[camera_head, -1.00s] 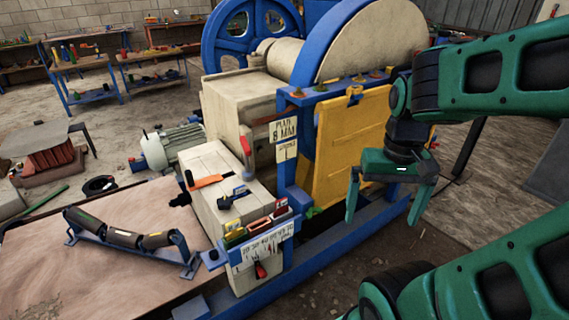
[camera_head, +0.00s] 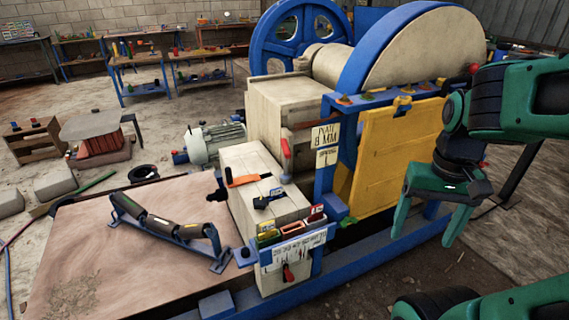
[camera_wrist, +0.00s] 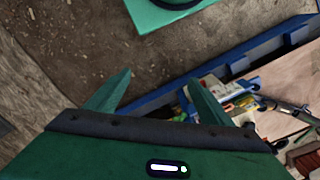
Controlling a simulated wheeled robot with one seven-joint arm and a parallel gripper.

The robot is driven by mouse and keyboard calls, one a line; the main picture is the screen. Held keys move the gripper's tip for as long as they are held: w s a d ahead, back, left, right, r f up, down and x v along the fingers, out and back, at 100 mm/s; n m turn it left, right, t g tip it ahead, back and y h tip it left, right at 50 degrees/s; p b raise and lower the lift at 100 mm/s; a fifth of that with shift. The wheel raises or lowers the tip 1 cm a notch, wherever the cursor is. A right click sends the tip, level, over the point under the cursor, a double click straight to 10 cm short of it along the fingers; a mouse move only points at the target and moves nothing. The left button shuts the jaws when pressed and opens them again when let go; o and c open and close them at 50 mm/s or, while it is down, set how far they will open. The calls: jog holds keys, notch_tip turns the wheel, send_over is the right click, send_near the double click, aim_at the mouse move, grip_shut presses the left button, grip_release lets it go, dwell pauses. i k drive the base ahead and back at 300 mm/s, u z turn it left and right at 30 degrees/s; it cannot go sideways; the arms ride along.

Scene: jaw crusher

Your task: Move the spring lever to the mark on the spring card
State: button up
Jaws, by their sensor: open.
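A small card (camera_head: 327,157) hangs under the "PLATE 8 MM" card (camera_head: 325,135) on the crusher's blue post; its print is too small to read surely. A red-tipped lever (camera_head: 286,148) stands left of these cards. Another red lever (camera_head: 288,273) sits below a numbered scale plate (camera_head: 293,250) on the front of the beige box. I cannot tell surely which is the spring lever. My gripper (camera_head: 423,238) is open and empty, in the air right of the cards and box, before the yellow plate. Its fingers (camera_wrist: 157,78) point away in the wrist view.
The beige box (camera_head: 262,185) bears an orange handle (camera_head: 245,180), a blue-black handle (camera_head: 268,198) and small coloured bins. A roller frame (camera_head: 165,230) lies on the brown table (camera_head: 95,255) at left. A blue rail (camera_head: 370,262) runs along the machine's foot. Bare floor lies at right.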

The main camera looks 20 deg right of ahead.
aim_at(289, 276)
jog(key=z, duration=0.05)
jog(key=k, duration=0.5)
jog(key=z, duration=1.65)
jog(key=i, duration=0.5)
jog(key=u, duration=0.9)
